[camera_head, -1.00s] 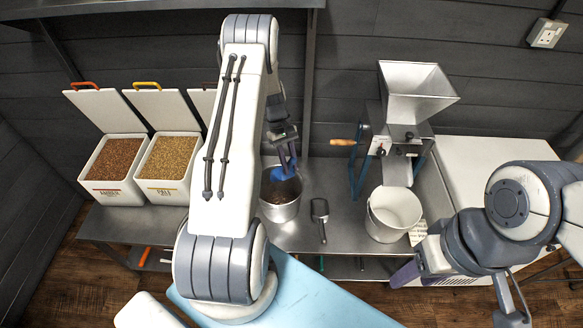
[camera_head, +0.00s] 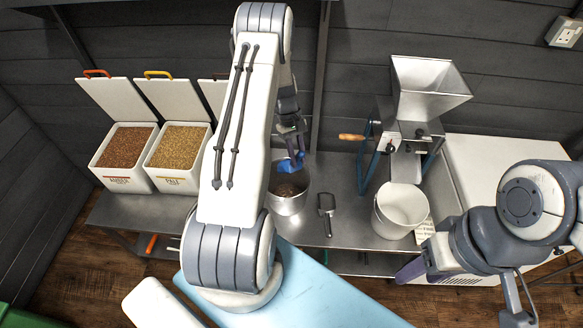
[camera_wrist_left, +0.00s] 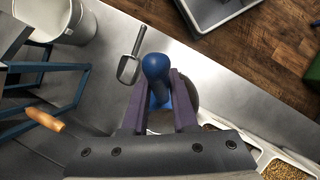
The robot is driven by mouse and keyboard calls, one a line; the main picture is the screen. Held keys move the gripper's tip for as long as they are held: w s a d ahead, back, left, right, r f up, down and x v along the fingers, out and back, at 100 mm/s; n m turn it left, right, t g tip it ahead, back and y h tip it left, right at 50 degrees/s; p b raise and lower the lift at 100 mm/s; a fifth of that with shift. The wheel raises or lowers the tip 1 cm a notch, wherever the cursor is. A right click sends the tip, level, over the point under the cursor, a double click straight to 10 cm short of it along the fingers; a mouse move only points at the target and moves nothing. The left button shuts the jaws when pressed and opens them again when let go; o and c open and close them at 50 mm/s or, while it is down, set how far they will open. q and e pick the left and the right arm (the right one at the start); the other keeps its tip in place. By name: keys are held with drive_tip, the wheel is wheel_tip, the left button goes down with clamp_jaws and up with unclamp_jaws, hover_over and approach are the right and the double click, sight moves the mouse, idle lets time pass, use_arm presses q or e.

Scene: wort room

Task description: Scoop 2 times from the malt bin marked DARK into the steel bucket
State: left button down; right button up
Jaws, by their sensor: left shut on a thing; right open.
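The steel bucket (camera_head: 288,206) stands on the steel bench, with dark brown grain (camera_head: 291,190) inside. My left gripper (camera_head: 291,146) is above its back rim, shut on a blue-handled scoop (camera_head: 286,164). In the left wrist view the blue handle (camera_wrist_left: 157,72) is clamped between the fingers (camera_wrist_left: 160,95); the scoop's bowl is hidden. A third bin's lid (camera_head: 214,95) shows beside my left arm, which hides the rest; no DARK label is readable. My right gripper (camera_head: 411,270) is open and empty at the lower right, away from the bucket.
Two open bins, amber (camera_head: 124,150) and pale (camera_head: 178,152), stand left. A metal scoop (camera_head: 327,206) lies right of the bucket. A grain mill (camera_head: 415,110) with a wooden-handled crank (camera_head: 352,137) stands beyond, with a white bucket (camera_head: 398,214) below its spout.

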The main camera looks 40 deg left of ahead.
sight(302, 153)
use_arm(q)
drive_tip(key=shift+d+r+y+p, duration=0.15)
drive_tip(key=shift+r+y+p, duration=0.25)
drive_tip(key=shift+r+y, duration=0.1)
drive_tip(key=shift+s+d+r+t+y+p, duration=0.1)
drive_tip(key=shift+d+r+t+y+p, duration=0.1)
drive_tip(key=shift+t+y+p, duration=0.3)
drive_tip(key=shift+s+d+r+t+y+p, duration=0.15)
drive_tip(key=shift+t+y, duration=0.15)
drive_tip(key=shift+y, duration=0.4)
drive_tip(key=shift+a+y, duration=0.1)
drive_tip(key=shift+y, duration=0.2)
drive_tip(key=shift+f+t+y, duration=0.1)
drive_tip(key=shift+t+y, duration=0.2)
drive_tip(key=b, duration=0.3)
drive_tip(key=shift+w+y, duration=0.1)
drive_tip(key=shift+y, duration=0.2)
drive_tip(key=t+y+b, duration=0.1)
drive_tip(key=b, duration=0.8)
drive_tip(key=r+t+y+b, duration=0.1)
drive_tip(key=y+b, duration=0.1)
drive_tip(key=b, duration=0.6)
drive_tip(key=shift+d+b, duration=0.4)
drive_tip(key=shift+r+y+b, duration=0.1)
drive_tip(key=shift+y+b, duration=0.3)
drive_tip(key=shift+b, duration=0.75)
drive_tip(key=shift+s+r, duration=0.1)
drive_tip(key=shift+s, duration=0.1)
drive_tip(key=shift+r, duration=0.15)
